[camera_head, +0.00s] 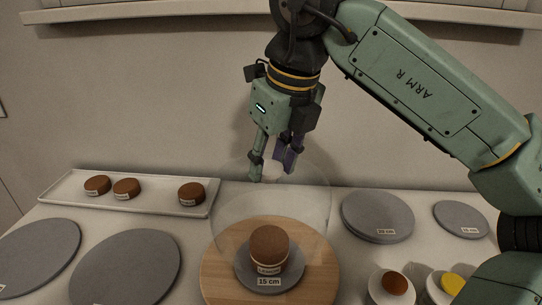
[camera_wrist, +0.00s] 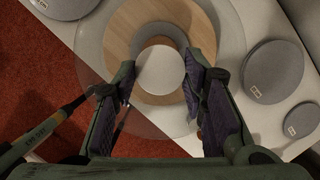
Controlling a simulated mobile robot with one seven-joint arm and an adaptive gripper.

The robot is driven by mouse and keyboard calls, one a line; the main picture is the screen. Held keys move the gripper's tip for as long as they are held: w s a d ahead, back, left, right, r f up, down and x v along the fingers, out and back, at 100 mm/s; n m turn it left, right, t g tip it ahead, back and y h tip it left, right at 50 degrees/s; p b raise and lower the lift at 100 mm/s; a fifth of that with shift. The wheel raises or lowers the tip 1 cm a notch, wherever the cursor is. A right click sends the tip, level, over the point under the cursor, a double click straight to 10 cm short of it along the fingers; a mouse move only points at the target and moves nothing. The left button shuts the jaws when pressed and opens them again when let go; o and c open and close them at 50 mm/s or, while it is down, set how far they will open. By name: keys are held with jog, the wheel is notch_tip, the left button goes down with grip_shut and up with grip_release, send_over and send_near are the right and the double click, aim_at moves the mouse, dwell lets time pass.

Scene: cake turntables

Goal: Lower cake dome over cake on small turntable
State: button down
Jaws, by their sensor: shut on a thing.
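The clear cake dome (camera_head: 305,200) hangs upright, with a pale round knob (camera_head: 271,172) on top. My gripper (camera_head: 271,168) is shut on this knob, one finger on each side. In the wrist view the knob (camera_wrist: 160,72) is between the fingers. The brown cake (camera_head: 270,243) stands on a small grey turntable (camera_head: 295,268) labelled 15 cm. This rests on a round wooden board (camera_head: 222,278). The dome's lower part overlaps the cake's top in the head view; I cannot tell the exact gap.
A white tray (camera_head: 150,207) with small brown cakes stands at the back left. Large grey discs (camera_head: 125,268) lie at the left; grey discs (camera_head: 378,213) and (camera_head: 460,217) lie at the right. Two small round items, one brown (camera_head: 395,283) and one yellow (camera_head: 452,283), stand front right.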

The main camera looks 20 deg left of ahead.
aim_at(271, 182)
jog(key=shift+f+b, duration=3.85)
jog(key=shift+f, duration=1.45)
jog(key=shift+f+b, duration=0.35)
jog(key=shift+f, duration=0.1)
jog(key=c, duration=0.9)
grip_release()
jog(key=shift+r, duration=0.1)
jog(key=shift+r+p, duration=2.75)
jog(key=shift+r, duration=0.75)
jog(key=shift+s+f, duration=0.1)
jog(key=shift+f, duration=0.05)
